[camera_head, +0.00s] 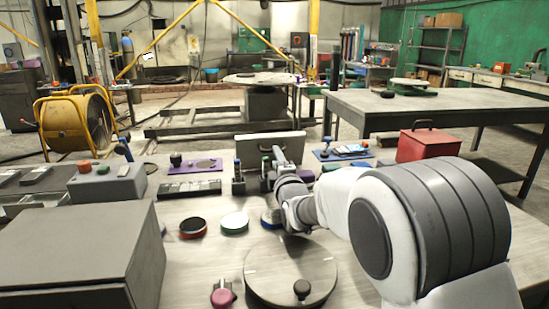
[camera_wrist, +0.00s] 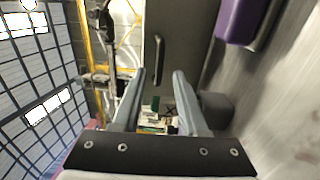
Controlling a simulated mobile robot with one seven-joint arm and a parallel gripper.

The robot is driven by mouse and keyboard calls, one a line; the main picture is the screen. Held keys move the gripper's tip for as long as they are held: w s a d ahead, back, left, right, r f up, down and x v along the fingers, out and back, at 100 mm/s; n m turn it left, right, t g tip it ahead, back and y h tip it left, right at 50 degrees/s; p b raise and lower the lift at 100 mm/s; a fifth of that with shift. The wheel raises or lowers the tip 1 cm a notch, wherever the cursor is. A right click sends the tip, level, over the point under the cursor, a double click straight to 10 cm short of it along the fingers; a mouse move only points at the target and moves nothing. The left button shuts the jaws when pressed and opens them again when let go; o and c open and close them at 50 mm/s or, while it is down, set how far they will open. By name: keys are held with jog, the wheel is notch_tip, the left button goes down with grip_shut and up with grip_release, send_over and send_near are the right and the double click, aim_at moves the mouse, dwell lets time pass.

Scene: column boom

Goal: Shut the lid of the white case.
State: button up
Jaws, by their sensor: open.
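The white case's lid (camera_head: 262,141) stands up, open, at the back of the table in the head view. It shows as a grey panel with a pale top edge. The case's lower part is largely hidden by small objects and my arm. My gripper (camera_head: 273,160) is in front of the lid and looks small and partly hidden there. In the wrist view, which is turned on its side, my gripper (camera_wrist: 160,75) is open with nothing between its fingers. A grey panel with a dark handle (camera_wrist: 158,57), probably the lid, lies beyond the fingertips. I cannot tell whether they touch it.
A purple block (camera_wrist: 240,20) is close beside the gripper. Red (camera_head: 193,228) and green (camera_head: 234,222) round pieces and a round turntable (camera_head: 290,270) lie in front. A grey box (camera_head: 80,255) fills the left front. A red box (camera_head: 423,145) stands at right.

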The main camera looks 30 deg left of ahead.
aim_at(271, 155)
jog(key=shift+b+x, duration=0.3)
jog(key=shift+x, duration=1.6)
grip_shut()
